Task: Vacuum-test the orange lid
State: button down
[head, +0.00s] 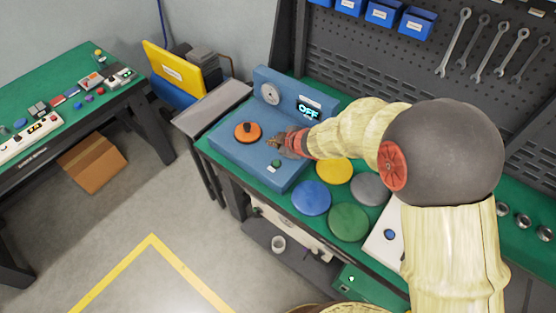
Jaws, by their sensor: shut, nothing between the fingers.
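The orange lid (247,131) lies on top of the blue test unit (229,145), on its left part, with a dark knob at its middle. The unit's raised back panel carries a round gauge (269,94) and a display (308,112) reading OFF. A green button (275,165) sits near the unit's front edge. My gripper (272,142) is shut and empty just right of the orange lid, low over the unit and behind the green button. Whether it touches the unit's top cannot be told. My arm reaches in from the right.
Yellow (334,171), blue (311,197), green (348,222) and grey (369,188) lids lie on the green bench right of the unit. A grey side table (211,108) adjoins the unit's left.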

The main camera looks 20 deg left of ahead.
jog(key=shift+f, duration=0.2)
jog(key=b, duration=0.8)
send_over(275, 164)
notch_tip(275, 164, down, 7)
jog(key=shift+f, duration=0.2)
jog(key=shift+f+b, duration=0.45)
jog(key=shift+f, duration=0.15)
jog(key=shift+f, duration=0.1)
dwell(0.6)
jog(key=shift+f, duration=0.25)
jog(key=shift+f+b, duration=0.4)
jog(key=shift+f, duration=0.05)
dwell(0.6)
jog(key=shift+r, duration=0.2)
jog(key=shift+r+p, duration=0.65)
jog(key=shift+p, duration=0.3)
